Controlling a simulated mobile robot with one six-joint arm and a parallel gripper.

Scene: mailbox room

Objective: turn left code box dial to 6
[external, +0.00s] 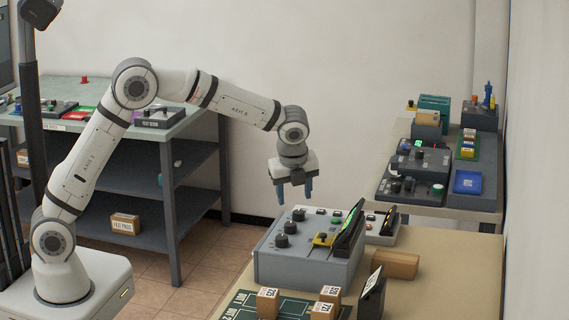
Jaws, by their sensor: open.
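A grey control box (300,264) stands on the near table, with a row of black dials on its top. The far dial (299,214), the middle dial (290,227) and the near dial (282,240) show as small knobs. Their markings and pointer positions are too small to read, and I cannot tell which one is the left code box dial. My gripper (294,194) points down with its blue fingers spread, open and empty. In the picture it hangs just above the far dial, apart from it.
A tilted black screen panel (347,229) rises at the box's right side. A wooden block (395,264) and a dark upright panel (371,293) stand nearby. Boxed cubes (267,302) lie on a green mat. A second bench (440,199) holds more devices behind; a shelf (192,190) stands left.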

